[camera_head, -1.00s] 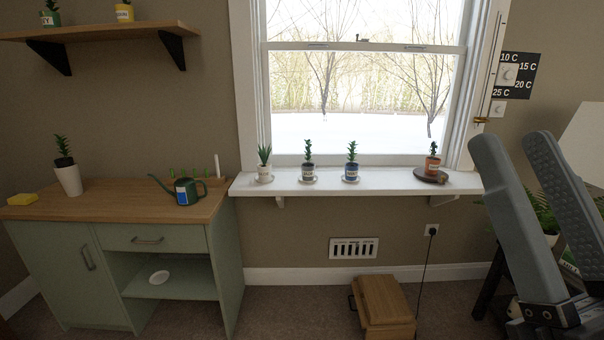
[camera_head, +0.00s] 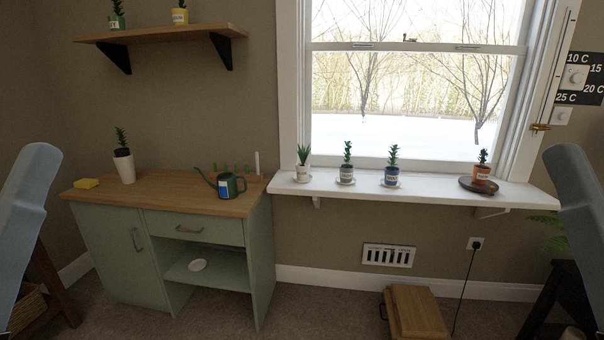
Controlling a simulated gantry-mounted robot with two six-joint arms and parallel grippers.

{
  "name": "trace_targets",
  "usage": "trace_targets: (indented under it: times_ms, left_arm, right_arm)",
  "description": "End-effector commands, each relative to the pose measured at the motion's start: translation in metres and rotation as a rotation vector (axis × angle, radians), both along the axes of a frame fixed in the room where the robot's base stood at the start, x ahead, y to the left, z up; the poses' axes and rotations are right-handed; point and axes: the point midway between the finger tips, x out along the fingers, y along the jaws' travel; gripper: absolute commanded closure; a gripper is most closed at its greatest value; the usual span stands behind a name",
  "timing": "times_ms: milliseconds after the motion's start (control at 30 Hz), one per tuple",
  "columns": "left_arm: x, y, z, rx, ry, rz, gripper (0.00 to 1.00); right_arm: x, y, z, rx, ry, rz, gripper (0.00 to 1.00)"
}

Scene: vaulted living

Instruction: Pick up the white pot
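A tall white pot (camera_head: 124,168) with a spiky green plant stands upright on the wooden top of the green cabinet, towards its left. A smaller whitish pot (camera_head: 303,174) with a plant and a label stands on the windowsill. My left gripper (camera_head: 32,170) shows as one grey finger at the left edge, nearer the camera and apart from the white pot. My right gripper (camera_head: 572,170) shows as one grey finger at the right edge, far from the pot. The rest of each gripper is out of frame, so I cannot see their openings.
A yellow sponge (camera_head: 86,183) lies left of the white pot. A dark green watering can (camera_head: 228,186) stands to its right on the cabinet top (camera_head: 165,193). A wall shelf (camera_head: 160,34) with potted plants hangs above. Three more pots stand on the windowsill (camera_head: 440,190).

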Motion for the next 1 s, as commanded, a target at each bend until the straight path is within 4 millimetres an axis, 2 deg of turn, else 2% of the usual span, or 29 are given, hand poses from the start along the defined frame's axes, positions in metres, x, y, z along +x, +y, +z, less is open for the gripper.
trace_targets:
  times_ms: [333,367,600,633,1000]
  left_arm:
    - [0.0000,0.0000,-0.0003,0.000,0.000,0.000,0.50]
    - [0.0000,0.0000,-0.0003,0.000,0.000,0.000,0.46]
    - [-0.0001,0.0000,-0.0002,0.000,0.000,0.000,0.03]
    - [0.0000,0.0000,-0.0001,0.000,0.000,0.000,0.00]
    - [-0.0044,0.0026,0.0039,-0.054,-0.025,-0.044,0.00]
  right_arm:
    - [0.0000,0.0000,-0.0003,0.000,0.000,0.000,0.50]
    - [0.0000,0.0000,-0.0003,0.000,0.000,0.000,0.50]
    - [0.0000,0.0000,-0.0001,0.000,0.000,0.000,0.50]
    - [0.0000,0.0000,-0.0001,0.000,0.000,0.000,0.50]
    - [-0.0001,0.0001,-0.0001,0.000,0.000,0.000,0.50]
